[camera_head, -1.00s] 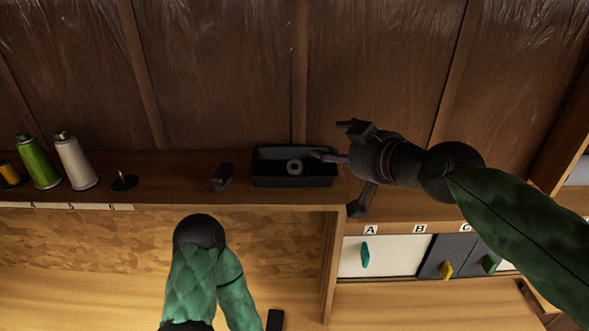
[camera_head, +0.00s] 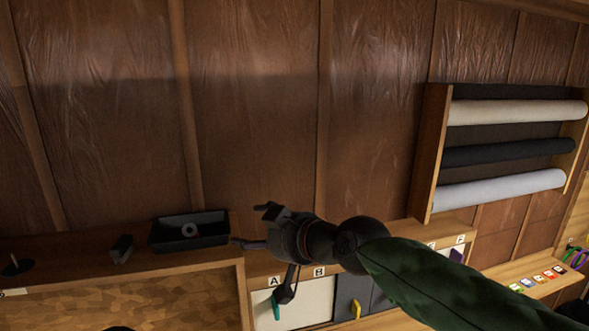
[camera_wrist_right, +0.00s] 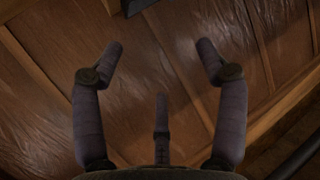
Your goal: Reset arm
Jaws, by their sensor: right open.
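My right gripper (camera_head: 260,247) is open and empty, its dark fingers spread. It is just to the right of a black tray (camera_head: 175,246) on the shelf, and one finger is close to the tray's right end; I cannot tell whether they touch. The right wrist view shows the open fingers (camera_wrist_right: 160,65) with nothing between them, against brown wall panelling. My left gripper is not in view; only a dark rounded piece of my left arm shows at the bottom edge of the head view.
A grey ring (camera_head: 189,229) lies in the tray. A small dark block (camera_head: 122,248) and a spindle (camera_head: 16,265) stand to its left. Below are lettered drawers, one white with a teal handle (camera_head: 275,304). A rack with fabric rolls (camera_head: 515,110) hangs at the right.

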